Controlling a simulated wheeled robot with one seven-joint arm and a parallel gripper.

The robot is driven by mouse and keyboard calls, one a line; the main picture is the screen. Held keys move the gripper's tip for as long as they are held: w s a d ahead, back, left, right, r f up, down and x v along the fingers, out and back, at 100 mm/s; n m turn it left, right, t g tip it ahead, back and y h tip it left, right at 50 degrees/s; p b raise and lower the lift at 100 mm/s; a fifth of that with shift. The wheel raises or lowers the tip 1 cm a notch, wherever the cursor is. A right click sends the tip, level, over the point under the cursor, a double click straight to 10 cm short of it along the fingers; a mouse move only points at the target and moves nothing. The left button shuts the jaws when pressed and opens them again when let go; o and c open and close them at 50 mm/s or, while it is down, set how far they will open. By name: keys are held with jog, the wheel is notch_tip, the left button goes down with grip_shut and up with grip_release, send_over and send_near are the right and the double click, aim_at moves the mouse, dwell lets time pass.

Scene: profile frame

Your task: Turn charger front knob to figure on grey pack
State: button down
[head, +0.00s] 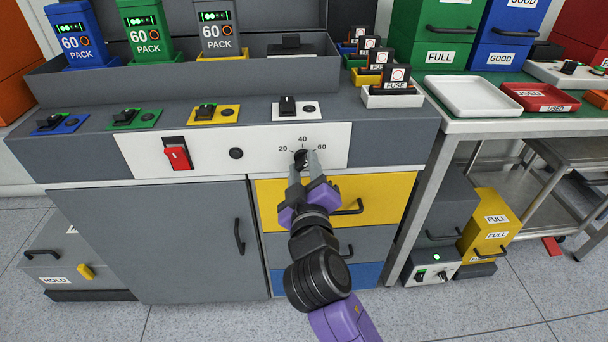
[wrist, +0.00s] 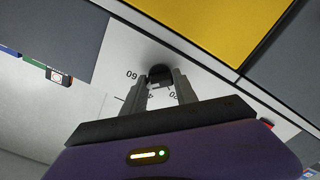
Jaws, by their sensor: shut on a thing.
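The charger's black front knob (head: 301,156) sits on the white front panel (head: 262,146), under a printed scale of 20, 40 and 60. My gripper (head: 302,160) is shut on the knob, one finger on each side. In the wrist view the dark knob (wrist: 159,72) shows between the two grey fingers, with the 60 mark to its left. The fingers cover much of the knob, and I cannot tell which figure it points to. The grey pack (head: 219,32) stands upright on the charger at the back and reads 60.
A red rocker switch (head: 177,154) and a black round button (head: 236,153) are on the same panel. Blue (head: 72,34) and green (head: 148,33) packs, also reading 60, stand left of the grey one. A yellow drawer (head: 375,195) with a handle lies just below the knob.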

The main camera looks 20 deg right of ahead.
jog(key=shift+f+m+b, duration=0.15)
jog(key=shift+m+b, duration=0.45)
jog(key=shift+m, duration=0.6)
jog(key=c, duration=1)
grip_release()
jog(key=shift+o, duration=0.2)
jog(key=shift+s, duration=0.1)
jog(key=p+v, duration=0.1)
jog(key=v, duration=0.6)
jog(key=shift+s, duration=0.3)
jog(key=shift+a, duration=0.15)
